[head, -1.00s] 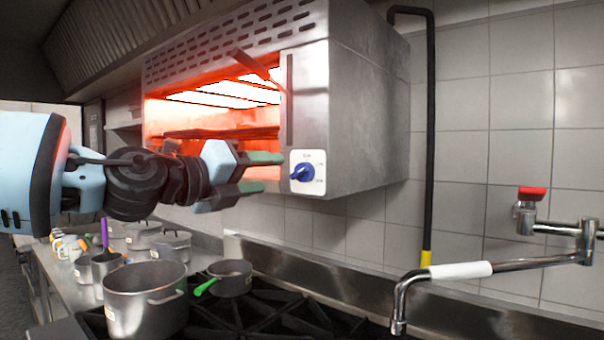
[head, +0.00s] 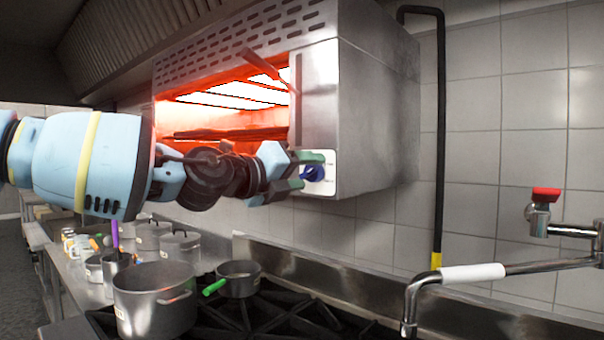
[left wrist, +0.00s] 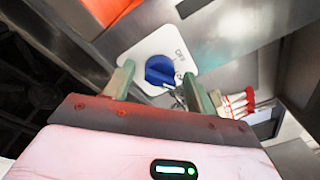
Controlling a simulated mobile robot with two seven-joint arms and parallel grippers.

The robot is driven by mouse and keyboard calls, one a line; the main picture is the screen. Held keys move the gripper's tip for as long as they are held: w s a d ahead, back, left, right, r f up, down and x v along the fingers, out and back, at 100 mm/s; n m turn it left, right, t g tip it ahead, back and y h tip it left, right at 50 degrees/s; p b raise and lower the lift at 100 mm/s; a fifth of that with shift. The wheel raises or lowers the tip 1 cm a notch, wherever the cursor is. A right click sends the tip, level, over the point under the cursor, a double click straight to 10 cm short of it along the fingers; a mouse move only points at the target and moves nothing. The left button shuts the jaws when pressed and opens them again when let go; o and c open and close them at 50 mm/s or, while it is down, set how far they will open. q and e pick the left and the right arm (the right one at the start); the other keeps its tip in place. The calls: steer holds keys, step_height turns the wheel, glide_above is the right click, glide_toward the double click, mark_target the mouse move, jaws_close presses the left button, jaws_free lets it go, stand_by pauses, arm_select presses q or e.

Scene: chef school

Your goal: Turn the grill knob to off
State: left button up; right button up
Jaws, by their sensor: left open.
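The grill (head: 372,120) hangs on the wall, its opening glowing orange-red. Its blue knob (head: 314,173) sits on a white plate (head: 331,160) low on the front face, partly hidden by my fingers in the head view. In the left wrist view, the blue knob (left wrist: 159,70) shows on its white plate (left wrist: 150,46), with small lettering. My left gripper (head: 314,171) is open, its green-tipped fingers at the knob. In the left wrist view, the fingers of the left gripper (left wrist: 160,86) stand on either side, slightly short of the knob. I cannot tell whether they touch it. My right gripper is not in view.
Below is a black stove (head: 270,320) with a large pot (head: 150,300) and a small pan (head: 239,280) with a green handle. More pots stand at the left. A pot-filler tap (head: 470,273) reaches in from the right. Tiled wall lies right of the grill.

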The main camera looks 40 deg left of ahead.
arm_select(q)
steer(key=c, duration=0.9)
steer(key=shift+c, duration=0.2)
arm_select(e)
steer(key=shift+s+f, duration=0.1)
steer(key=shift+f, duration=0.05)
